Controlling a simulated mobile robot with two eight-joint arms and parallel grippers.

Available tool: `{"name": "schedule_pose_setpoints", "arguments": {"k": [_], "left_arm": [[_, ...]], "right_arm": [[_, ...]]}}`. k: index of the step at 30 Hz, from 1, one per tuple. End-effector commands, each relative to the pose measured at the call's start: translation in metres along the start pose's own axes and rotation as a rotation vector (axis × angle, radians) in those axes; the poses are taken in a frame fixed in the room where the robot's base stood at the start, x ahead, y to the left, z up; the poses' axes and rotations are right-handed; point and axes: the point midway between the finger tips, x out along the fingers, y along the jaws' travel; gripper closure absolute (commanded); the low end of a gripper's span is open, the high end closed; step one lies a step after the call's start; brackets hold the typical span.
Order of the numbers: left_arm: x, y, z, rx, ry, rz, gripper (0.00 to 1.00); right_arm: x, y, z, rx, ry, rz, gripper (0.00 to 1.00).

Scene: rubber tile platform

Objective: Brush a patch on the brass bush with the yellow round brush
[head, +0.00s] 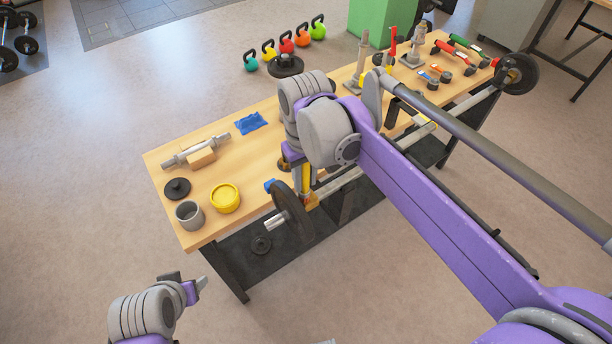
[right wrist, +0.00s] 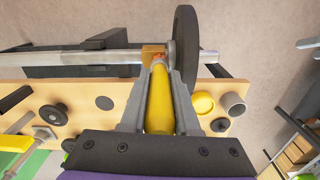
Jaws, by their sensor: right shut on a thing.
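My right gripper (right wrist: 160,75) is shut on the yellow round brush (right wrist: 158,108), whose yellow handle lies between the two grey fingers. The brush's narrow reddish end points at the brass bush (right wrist: 150,50), a golden block on the steel bar beside the black weight plate. The end overlaps the bush in the right wrist view; I cannot tell whether they touch. In the head view the brush (head: 306,176) stands nearly upright below my right wrist, above the bush (head: 311,201). My left gripper (head: 192,285) is off the bench at lower left; its opening is unclear.
The bar (head: 340,182) runs along the bench's front edge, with black plates (head: 292,212) at its ends. A yellow tub (head: 225,198), grey cup (head: 189,215), dumbbell handle (head: 196,150) and blue cloth (head: 251,122) are on the bench's left part. Tools crowd its far right end.

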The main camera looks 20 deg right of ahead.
Motion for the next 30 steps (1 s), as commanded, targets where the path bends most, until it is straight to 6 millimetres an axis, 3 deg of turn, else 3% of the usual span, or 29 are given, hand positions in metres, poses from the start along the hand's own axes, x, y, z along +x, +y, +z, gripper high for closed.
{"name": "schedule_pose_setpoints", "arguments": {"k": [16,30], "left_arm": [[-0.001,0.0,-0.001,0.0,0.001,0.0,0.4],[-0.001,0.0,-0.001,0.0,0.001,0.0,0.4]], "right_arm": [[0.0,0.021,-0.002,0.001,0.0,0.0,1.0],[0.0,0.018,-0.002,-0.001,0.0,0.0,1.0]]}}
